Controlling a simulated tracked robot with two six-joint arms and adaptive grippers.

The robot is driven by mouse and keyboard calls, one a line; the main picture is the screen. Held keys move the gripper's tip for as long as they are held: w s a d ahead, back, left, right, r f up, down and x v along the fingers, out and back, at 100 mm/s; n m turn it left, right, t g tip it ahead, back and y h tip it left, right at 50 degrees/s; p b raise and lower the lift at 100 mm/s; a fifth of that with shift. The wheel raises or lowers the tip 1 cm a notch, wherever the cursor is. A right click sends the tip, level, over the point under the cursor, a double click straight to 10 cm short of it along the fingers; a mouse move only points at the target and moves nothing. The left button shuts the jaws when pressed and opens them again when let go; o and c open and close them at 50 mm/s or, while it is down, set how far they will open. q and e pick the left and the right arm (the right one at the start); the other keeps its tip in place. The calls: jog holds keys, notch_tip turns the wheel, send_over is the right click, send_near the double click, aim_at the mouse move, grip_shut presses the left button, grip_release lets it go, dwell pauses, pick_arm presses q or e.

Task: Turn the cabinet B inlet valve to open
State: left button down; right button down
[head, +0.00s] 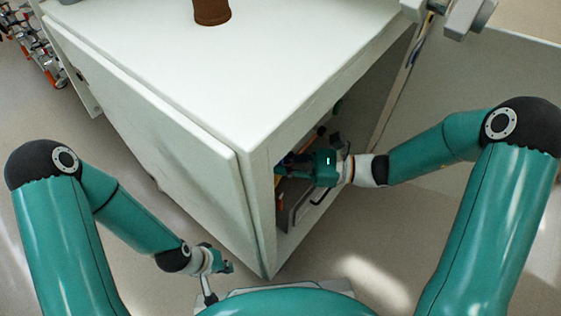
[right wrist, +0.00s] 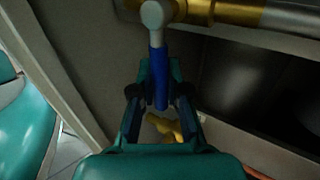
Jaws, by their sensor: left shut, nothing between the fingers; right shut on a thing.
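A valve with a blue lever handle (right wrist: 158,72) shows in the right wrist view, its round grey hub (right wrist: 153,14) at the top against a brass pipe (right wrist: 238,12). The lever hangs down from the hub, across the line of the pipe. My right gripper (right wrist: 160,98) is shut on the lower part of the blue lever. In the head view my right gripper (head: 290,164) is inside the open cabinet (head: 150,62) and hides most of the valve. My left gripper (head: 228,267) is shut and empty, low outside the cabinet. No valve label is readable.
A yellow fitting (right wrist: 170,128) lies just beyond my right fingers. The cabinet's side edge (head: 258,215) is close to my right gripper. A brown cylindrical object (head: 211,12) stands on the cabinet top. The floor (head: 130,185) around my left gripper is clear.

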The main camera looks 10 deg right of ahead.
jog(key=shift+w, duration=0.1)
jog(key=shift+w+d+r+n+t+h+p, duration=0.1)
jog(key=shift+w+d+r+n+h+p, duration=0.1)
jog(key=shift+w+d+n+h, duration=0.4)
jog(key=shift+w+d+r+n+t+h+p, duration=0.1)
jog(key=shift+d+r+n+h+p, duration=0.1)
jog(key=shift+n+h, duration=0.7)
jog(key=shift+w+d+r+n+t+h+p, duration=0.15)
jog(key=shift+w+d+n+h, duration=0.3)
jog(key=shift+n, duration=0.55)
jog(key=shift+s+a, duration=0.1)
jog(key=c, duration=1.2)
grip_release()
jog(key=shift+o, duration=0.2)
